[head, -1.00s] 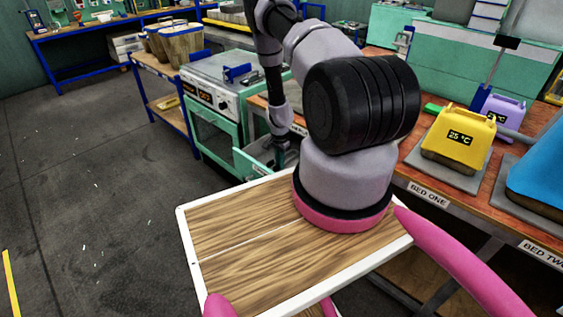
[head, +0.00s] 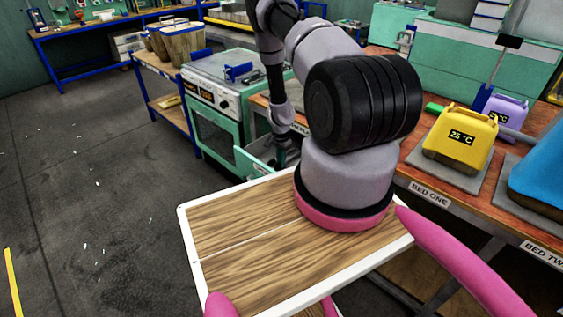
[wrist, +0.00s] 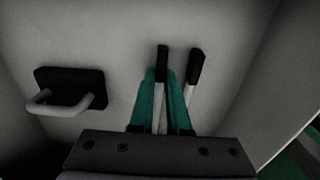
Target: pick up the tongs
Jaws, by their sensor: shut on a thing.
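The tongs (wrist: 193,82) show in the wrist view as two pale, slim arms with black ends. They stand out beyond the teal fingers of my gripper (wrist: 163,105), which is shut on them. The lower part of the tongs is hidden behind the gripper's dark body. In the head view, my gripper (head: 284,155) is small and partly in shadow at the open teal drawer (head: 252,163). The tongs cannot be made out there.
A black plate with a pale handle (wrist: 70,92) lies to the left on the light inner surface. Pale walls rise close on the right. The teal oven (head: 215,130) stands left of the drawer, and the workbench (head: 420,170) with yellow press (head: 458,140) is right.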

